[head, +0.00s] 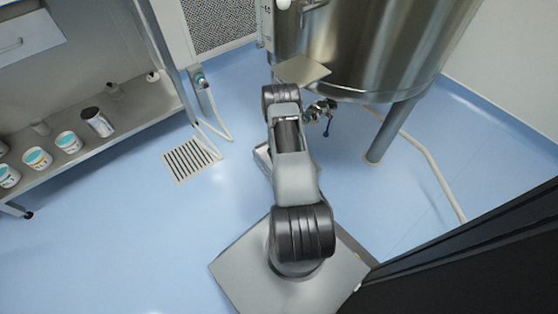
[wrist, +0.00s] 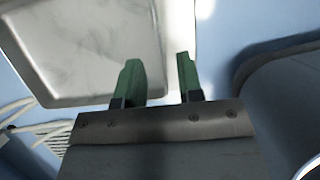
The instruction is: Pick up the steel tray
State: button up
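The steel tray (wrist: 85,45) is a shallow, pale grey rectangle with a raised rim, filling the upper left of the wrist view. My gripper (wrist: 160,72) is open, with two green fingers apart and nothing clamped. The left finger overlaps the tray's near right corner; the right finger lies just past its right edge. I cannot tell whether the rim is between the fingers in depth. The head view does not show the fingers clearly.
A large steel tank (head: 400,45) on legs stands behind, with a valve (head: 320,110) beside my arm. A steel shelf (head: 120,130) with several tubs is at left. A floor drain (head: 191,159) and a hose (head: 435,170) lie on the blue floor.

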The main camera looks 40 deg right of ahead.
jog(key=shift+b+x, duration=1.45)
jog(key=shift+x, duration=1.3)
jog(key=shift+w, duration=0.15)
jog(key=shift+c, duration=0.2)
jog(key=shift+a, duration=0.1)
grip_shut()
jog(key=shift+r, duration=0.1)
